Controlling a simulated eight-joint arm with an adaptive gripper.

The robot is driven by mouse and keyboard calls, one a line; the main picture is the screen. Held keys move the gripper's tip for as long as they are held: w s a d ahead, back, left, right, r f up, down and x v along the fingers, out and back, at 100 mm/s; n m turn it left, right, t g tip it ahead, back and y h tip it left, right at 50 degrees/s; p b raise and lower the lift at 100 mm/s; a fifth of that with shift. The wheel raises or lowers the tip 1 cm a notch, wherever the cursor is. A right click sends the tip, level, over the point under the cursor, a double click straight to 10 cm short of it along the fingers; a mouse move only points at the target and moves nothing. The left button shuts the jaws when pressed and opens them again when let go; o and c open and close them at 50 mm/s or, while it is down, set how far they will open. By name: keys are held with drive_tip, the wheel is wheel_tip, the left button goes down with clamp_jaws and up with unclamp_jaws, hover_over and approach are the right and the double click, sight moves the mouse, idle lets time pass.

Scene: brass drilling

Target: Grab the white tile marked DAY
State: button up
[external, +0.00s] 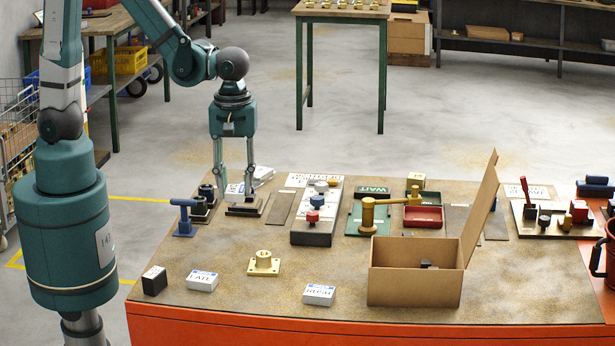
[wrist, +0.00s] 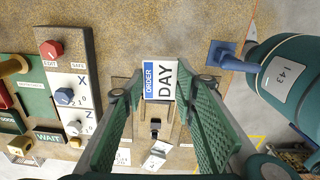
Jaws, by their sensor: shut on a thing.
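The white tile (external: 235,190) sits between the fingertips of my gripper (external: 234,194), above the back left of the bench. In the wrist view the tile (wrist: 163,80) shows a blue strip reading ORDER and the black word DAY. My gripper (wrist: 161,88) is shut on this tile, with one green finger on each side of it. In the external view the tile appears over a small dark-based fixture (external: 244,210); the gap below it is hard to judge.
A knob panel (external: 311,236) stands right of my gripper, and a blue T-handled tool (external: 184,217) stands left. Other white tiles (external: 202,281) (external: 319,294), a brass flanged piece (external: 263,264) and an open cardboard box (external: 415,286) are nearer the front. Bare bench lies between them.

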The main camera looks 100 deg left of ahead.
drive_tip(key=shift+r, duration=0.4)
drive_tip(key=shift+w, duration=0.1)
idle(0.4)
